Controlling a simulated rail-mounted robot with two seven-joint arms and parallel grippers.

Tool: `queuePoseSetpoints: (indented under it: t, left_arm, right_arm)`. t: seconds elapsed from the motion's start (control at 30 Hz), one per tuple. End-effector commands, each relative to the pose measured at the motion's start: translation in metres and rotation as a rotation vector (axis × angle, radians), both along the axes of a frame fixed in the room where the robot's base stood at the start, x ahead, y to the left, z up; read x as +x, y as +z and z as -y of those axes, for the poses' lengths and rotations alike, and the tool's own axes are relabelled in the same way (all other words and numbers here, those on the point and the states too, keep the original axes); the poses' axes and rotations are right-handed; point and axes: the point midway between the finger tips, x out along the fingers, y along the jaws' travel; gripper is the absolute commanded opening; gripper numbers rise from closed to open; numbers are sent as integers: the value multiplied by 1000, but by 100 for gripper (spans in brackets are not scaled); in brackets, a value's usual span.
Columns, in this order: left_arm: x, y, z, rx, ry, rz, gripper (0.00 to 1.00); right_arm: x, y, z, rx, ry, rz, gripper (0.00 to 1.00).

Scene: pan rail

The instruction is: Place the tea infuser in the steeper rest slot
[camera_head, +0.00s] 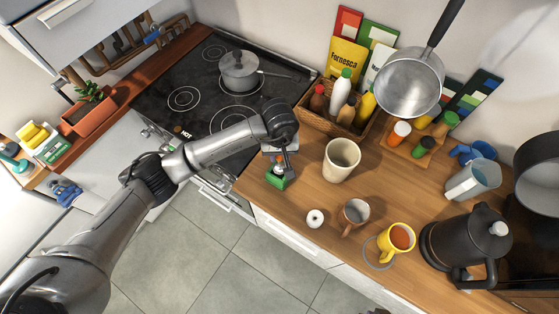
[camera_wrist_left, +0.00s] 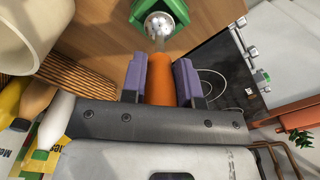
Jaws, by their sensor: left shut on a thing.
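My left gripper (camera_head: 281,158) is shut on the orange handle of the tea infuser (camera_wrist_left: 160,80); in the left wrist view its purple-padded fingers (camera_wrist_left: 160,85) sit on both sides of the handle. The infuser's silver perforated ball (camera_wrist_left: 159,25) is at the green steeper rest (camera_wrist_left: 178,8), overlapping its opening. I cannot tell whether the ball is inside the slot or just above it. In the head view the green rest (camera_head: 277,181) stands near the counter's front edge, right under my gripper, which hides most of the infuser. My right gripper is not in view.
A cream canister (camera_head: 341,160) stands just right of the rest. A white ring-shaped item (camera_head: 315,217), a brown mug (camera_head: 354,214) and a yellow mug (camera_head: 397,240) are along the front. The stove (camera_head: 190,85) is left; a bottle basket (camera_head: 318,121) is behind.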

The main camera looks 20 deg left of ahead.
Motion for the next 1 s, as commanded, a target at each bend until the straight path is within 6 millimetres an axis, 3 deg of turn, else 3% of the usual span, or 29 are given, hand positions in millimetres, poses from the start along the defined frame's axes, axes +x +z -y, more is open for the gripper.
queuePoseSetpoints:
  t: [0.4, 0.83, 0.87, 1.0]
  left_arm:
    - [0, -40, 0, -1, 0, 0, 0]
    - [0, -46, 0, 0, -1, 3, 0]
    - [0, -46, 0, 0, -1, 2, 29]
    - [0, -45, 0, 0, -1, 2, 43]
  right_arm:
    - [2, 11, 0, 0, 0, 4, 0]
    - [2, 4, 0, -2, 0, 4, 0]
    - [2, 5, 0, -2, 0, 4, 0]
    - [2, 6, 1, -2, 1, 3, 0]
